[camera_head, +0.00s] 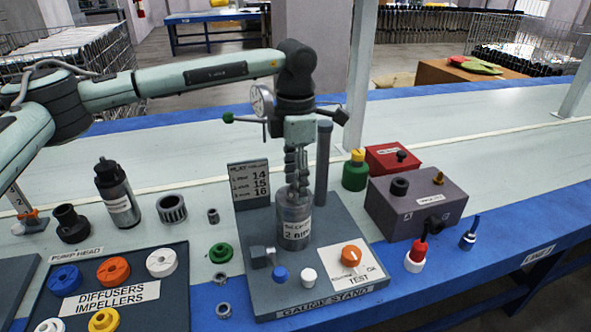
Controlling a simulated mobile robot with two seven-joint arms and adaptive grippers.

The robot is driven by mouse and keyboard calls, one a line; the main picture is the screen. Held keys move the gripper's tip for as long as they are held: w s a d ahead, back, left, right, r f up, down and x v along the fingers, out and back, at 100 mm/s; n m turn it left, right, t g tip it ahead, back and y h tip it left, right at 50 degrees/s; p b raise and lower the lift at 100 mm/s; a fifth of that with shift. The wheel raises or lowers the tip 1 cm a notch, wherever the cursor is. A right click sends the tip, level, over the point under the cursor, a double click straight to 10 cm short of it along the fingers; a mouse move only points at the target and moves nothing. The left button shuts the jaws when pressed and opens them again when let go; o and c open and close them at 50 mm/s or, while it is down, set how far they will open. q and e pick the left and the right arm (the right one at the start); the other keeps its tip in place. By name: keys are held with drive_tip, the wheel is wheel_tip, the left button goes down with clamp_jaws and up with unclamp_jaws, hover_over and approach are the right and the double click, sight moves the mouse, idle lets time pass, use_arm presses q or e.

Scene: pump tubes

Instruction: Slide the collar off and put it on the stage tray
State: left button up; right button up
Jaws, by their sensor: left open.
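My left gripper (297,165) points down over the gauge stand (335,218), above a grey cylinder (294,222) with a white label that stands upright on it. The gripper is open; I cannot tell whether its fingers touch the cylinder or anything on it. I cannot pick out a collar there for sure. A dark tray (165,270) labelled "Diffusers Impellers" lies at the lower left, with blue, orange, white and yellow rings on it; I cannot tell whether it is the stage tray. My right gripper is not in view.
A dial gauge (262,101) and a dark post (324,160) stand close to my gripper. A grey-purple box (415,205), a red box (392,158) and a green bottle (355,171) stand to the right. A ribbed grey ring (171,208) and a dark cylinder (117,193) stand behind the tray.

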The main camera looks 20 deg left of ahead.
use_arm(q)
clamp_jaws()
idle(0.6)
drive_tip(key=shift+r+p, duration=0.3)
drive_tip(key=shift+r, duration=0.4)
idle(0.6)
drive_tip(key=shift+r+p, duration=0.35)
drive_tip(key=shift+r, duration=1.85)
